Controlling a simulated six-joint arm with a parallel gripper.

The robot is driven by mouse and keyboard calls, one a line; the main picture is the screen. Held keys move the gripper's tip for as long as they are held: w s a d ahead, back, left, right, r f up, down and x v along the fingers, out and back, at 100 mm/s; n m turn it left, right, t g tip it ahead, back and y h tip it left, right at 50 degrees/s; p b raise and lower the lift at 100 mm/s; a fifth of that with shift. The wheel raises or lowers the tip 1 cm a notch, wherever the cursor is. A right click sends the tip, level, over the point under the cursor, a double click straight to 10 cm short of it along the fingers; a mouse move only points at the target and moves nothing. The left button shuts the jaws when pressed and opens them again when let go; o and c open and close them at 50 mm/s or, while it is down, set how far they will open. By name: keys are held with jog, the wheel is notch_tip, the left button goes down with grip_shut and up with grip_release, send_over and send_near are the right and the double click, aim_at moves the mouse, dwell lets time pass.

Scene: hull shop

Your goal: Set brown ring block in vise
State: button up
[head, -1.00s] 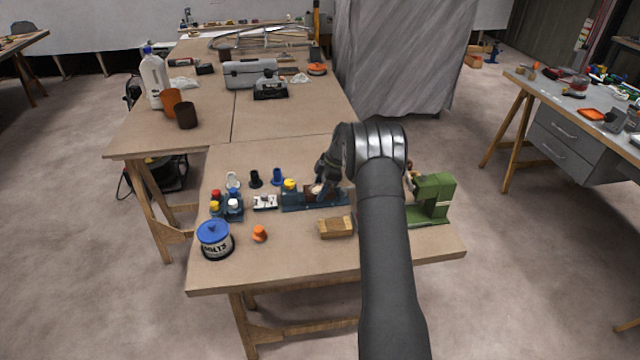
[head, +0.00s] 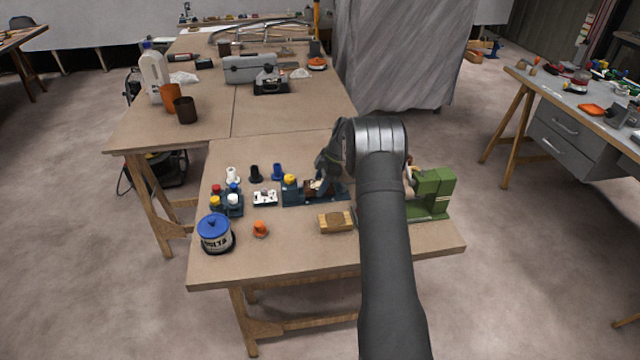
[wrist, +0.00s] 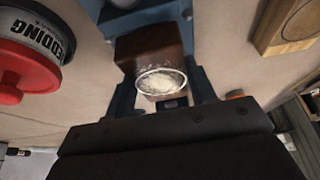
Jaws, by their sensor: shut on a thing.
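The brown ring block (wrist: 150,45) shows in the wrist view between the two fingers of my gripper (wrist: 163,92), with its pale round ring face turned toward the camera. The gripper is shut on it. In the head view, the block (head: 311,186) is a small dark shape beside the gripper (head: 321,183), partly hidden by it. The blue vise (head: 299,197) lies at and below the block, and the arm covers part of the scene to its right. In the wrist view, blue metal lies just beyond the block. I cannot tell whether the block touches the vise.
A light wooden block (head: 336,222) lies in front of the vise. A green machine (head: 432,190) stands to the right, and several small coloured parts stand to the left. A blue-lidded tin (head: 215,233) is at the front left. A red-lidded tin (wrist: 30,60) shows in the wrist view.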

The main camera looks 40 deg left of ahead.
jog(key=shift+f, duration=0.55)
jog(key=o, duration=0.7)
jog(key=shift+o, duration=0.2)
jog(key=shift+v, duration=5.5)
jog(key=x, duration=0.9)
jog(key=shift+r, duration=0.1)
